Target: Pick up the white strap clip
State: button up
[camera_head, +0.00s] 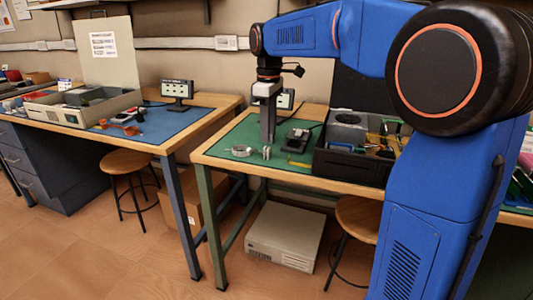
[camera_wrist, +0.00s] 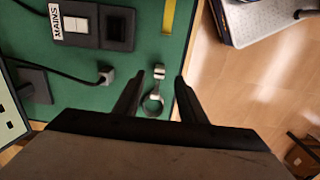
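The only thing between my fingers that could be the white strap clip is a pale silvery piece with a ring and a narrower end (camera_wrist: 152,103). It lies on the green mat. In the head view a similar ring (camera_head: 240,151) lies near the mat's front edge. My gripper (camera_wrist: 161,76) is open and empty, its dark fingers apart on either side of the piece in the wrist view. The fingers seem above the mat; the exact height is unclear. In the head view my gripper (camera_head: 268,138) points down over the green-topped bench.
A black device marked MAINS (camera_wrist: 90,25) with a cable and a grey plug (camera_wrist: 106,75) lies beside the piece. A yellow strip (camera_wrist: 168,15) is near the mat edge. A black bin (camera_head: 345,170) of parts stands to the right. A stool (camera_head: 360,215) stands in front.

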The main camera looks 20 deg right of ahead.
aim_at(268, 148)
jog(key=shift+f, duration=3.6)
jog(key=shift+c, duration=0.7)
jog(key=c, duration=0.8)
